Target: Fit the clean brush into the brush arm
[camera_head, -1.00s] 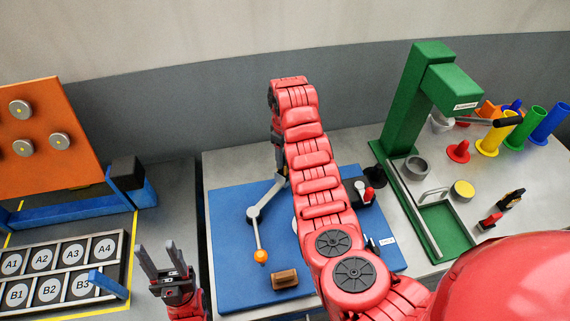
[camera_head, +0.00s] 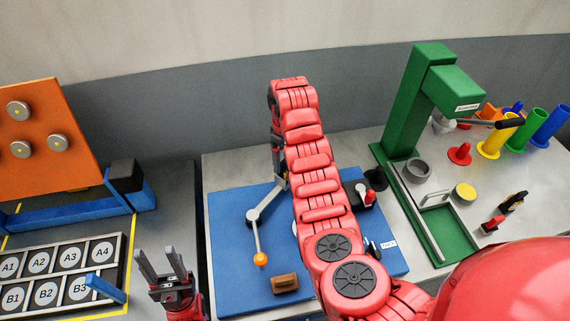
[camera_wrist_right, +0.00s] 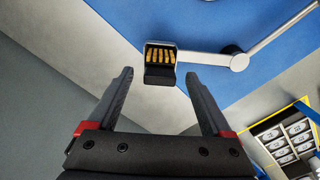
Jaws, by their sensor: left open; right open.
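The brush arm (camera_head: 257,233) is a jointed grey linkage with an orange ball at its front end, on the blue board. The right wrist view shows a silver arm (camera_wrist_right: 205,57) with a dark block with golden bristles (camera_wrist_right: 161,55) at its end. I cannot tell whether this brush is the clean one. My right gripper (camera_wrist_right: 158,76) is open, its fingers either side of the block's near end, with gaps. In the head view it is hidden behind my right arm. A brown block (camera_head: 285,283) lies near the orange ball. My left gripper (camera_head: 161,252) is open and empty.
The blue board (camera_head: 228,270) lies on the grey table. A green stand (camera_head: 405,115) and a green tray (camera_head: 450,246) are at right, with coloured tubes behind. A labelled rack (camera_head: 60,270) and orange panel (camera_head: 40,140) are at left.

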